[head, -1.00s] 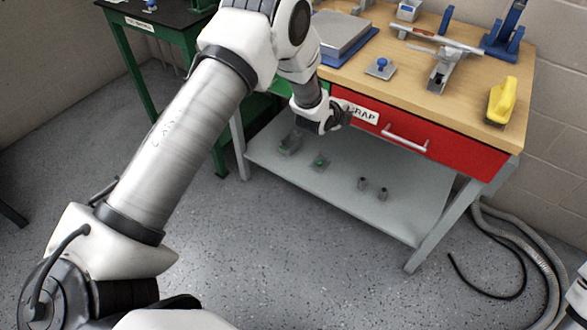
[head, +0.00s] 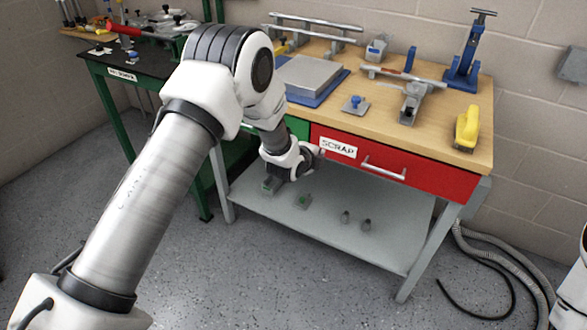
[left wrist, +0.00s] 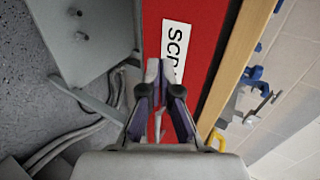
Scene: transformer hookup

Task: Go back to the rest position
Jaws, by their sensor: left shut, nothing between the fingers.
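My left arm reaches in from the left in the head view. My left gripper (head: 308,157) is in front of the workbench, close to the left end of the red drawer (head: 440,181) with its "SCRAP" label (head: 338,148). In the left wrist view the gripper (left wrist: 160,72) points at the red drawer front (left wrist: 205,22), and its fingertips are together with nothing between them. I cannot tell whether the fingertips touch the drawer. The drawer is closed. A piece of my right arm (head: 570,270) shows at the right edge of the head view, but its gripper does not.
The wooden bench top (head: 440,125) holds a grey plate (head: 310,75), a blue-knobbed block (head: 355,104), a yellow tool (head: 467,128) and a blue press (head: 468,60). Small parts lie on the lower shelf (head: 385,235). Hoses (head: 505,265) lie right. The floor in front is clear.

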